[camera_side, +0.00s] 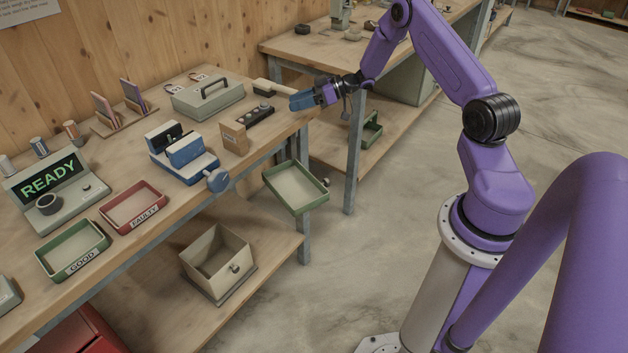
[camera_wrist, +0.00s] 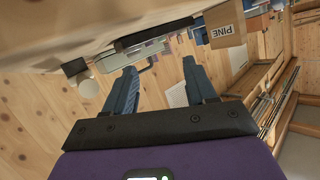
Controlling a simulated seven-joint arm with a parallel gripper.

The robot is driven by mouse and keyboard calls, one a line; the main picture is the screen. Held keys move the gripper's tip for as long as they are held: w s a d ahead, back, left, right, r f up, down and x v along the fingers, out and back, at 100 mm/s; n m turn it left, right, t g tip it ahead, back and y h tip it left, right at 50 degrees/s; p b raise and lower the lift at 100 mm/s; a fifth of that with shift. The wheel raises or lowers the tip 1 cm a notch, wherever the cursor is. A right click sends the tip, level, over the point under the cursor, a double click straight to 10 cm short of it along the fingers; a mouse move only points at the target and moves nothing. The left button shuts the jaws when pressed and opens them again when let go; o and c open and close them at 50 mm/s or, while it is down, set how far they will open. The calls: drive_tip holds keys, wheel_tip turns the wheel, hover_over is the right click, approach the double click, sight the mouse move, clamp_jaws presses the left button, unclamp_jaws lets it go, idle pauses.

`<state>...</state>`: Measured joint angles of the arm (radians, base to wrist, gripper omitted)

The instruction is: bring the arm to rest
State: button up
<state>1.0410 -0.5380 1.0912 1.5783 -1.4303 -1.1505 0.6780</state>
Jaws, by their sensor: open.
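My purple arm reaches from its stand toward the far right end of the wooden workbench (camera_side: 135,255). My gripper (camera_side: 300,101) has blue fingers and hangs in the air near that end of the bench. In the wrist view my gripper (camera_wrist: 160,85) shows two blue fingers apart with nothing between them. Beyond them is the wooden wall, and the picture looks upside down. The gap between the fingertips and the bench is hard to judge.
Close to the gripper are a pale-handled tool (camera_side: 272,88), a black strip with knobs (camera_side: 255,116) and a small brown box (camera_side: 234,138), marked PINE in the wrist view (camera_wrist: 227,30). A green tray (camera_side: 296,188) juts from the bench end. Floor between bench and my base is clear.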

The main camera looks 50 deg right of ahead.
drive_tip(key=w+a+r+n+h, duration=0.1)
drive_tip(key=a+r+h, duration=0.1)
drive_tip(key=a+r, duration=0.35)
drive_tip(key=w+a+r+h, duration=0.2)
drive_tip(key=a, duration=0.7)
drive_tip(key=s+a+r+g+h, duration=0.2)
drive_tip(key=s+a+r, duration=0.2)
drive_tip(key=s+a, duration=0.45)
drive_tip(key=s+a+r+n+g+h, duration=0.1)
drive_tip(key=s+a+g, duration=0.15)
drive_tip(key=s, duration=0.65)
drive_tip(key=s+a+r+n+g+h, duration=0.1)
drive_tip(key=s+a+g, duration=0.15)
drive_tip(key=s, duration=0.65)
drive_tip(key=s+d+n+g+h, duration=0.1)
drive_tip(key=s+d+n+g, duration=0.2)
drive_tip(key=s, duration=1.4)
drive_tip(key=shift+s+d+f, duration=0.15)
drive_tip(key=shift+d+f, duration=0.15)
drive_tip(key=shift+d, duration=0.15)
